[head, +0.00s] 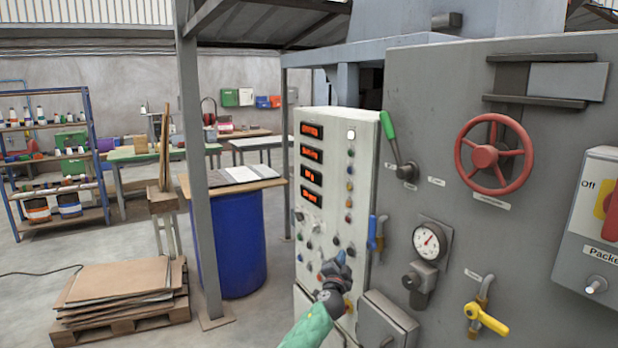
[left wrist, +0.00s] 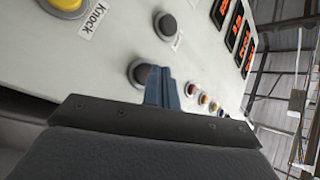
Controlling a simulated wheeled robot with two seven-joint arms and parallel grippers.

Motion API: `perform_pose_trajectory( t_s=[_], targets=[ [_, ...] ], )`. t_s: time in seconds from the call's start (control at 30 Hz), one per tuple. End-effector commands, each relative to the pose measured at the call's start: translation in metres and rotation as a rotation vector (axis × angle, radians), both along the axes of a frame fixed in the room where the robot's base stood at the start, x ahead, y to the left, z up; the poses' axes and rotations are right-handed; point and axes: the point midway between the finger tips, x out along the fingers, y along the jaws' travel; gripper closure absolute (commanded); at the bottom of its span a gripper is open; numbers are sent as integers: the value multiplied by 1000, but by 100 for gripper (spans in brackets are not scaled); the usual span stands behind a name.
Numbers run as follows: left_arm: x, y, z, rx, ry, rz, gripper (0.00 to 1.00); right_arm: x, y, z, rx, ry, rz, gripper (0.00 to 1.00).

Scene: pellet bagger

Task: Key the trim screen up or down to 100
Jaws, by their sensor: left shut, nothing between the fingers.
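The white control panel (head: 338,215) stands in the middle of the head view. Four red-lit screens run down its upper left: the top (head: 312,130), second (head: 312,154), third (head: 311,176) and bottom (head: 311,197). Their digits are too small to read, and I cannot tell which is the trim screen. My left gripper (head: 341,257) is shut and empty at the panel's lower part. In the left wrist view its blue fingertips (left wrist: 154,72) are beside a dark round button (left wrist: 139,72); I cannot tell whether they touch it. Another dark button (left wrist: 165,27) is above. My right gripper is not in view.
A yellow button (left wrist: 66,5) labelled Knock is near the fingers. A blue-handled valve (head: 374,232), a gauge (head: 430,242) and a grey box (head: 388,322) are right of the panel. A green lever (head: 388,126) projects at its upper edge. Floor to the left is partly clear.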

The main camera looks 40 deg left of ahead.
Motion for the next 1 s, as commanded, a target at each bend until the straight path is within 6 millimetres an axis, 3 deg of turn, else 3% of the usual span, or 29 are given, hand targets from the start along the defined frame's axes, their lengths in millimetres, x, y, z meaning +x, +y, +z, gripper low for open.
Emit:
perform_pose_trajectory(
  t_s=[0.47, 1.0],
  targets=[
    [-7, 3, 0, 1, 0, 0, 100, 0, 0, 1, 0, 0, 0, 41],
    [-47, 20, 0, 1, 0, 1, 100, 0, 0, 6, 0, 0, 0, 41]
  ],
)
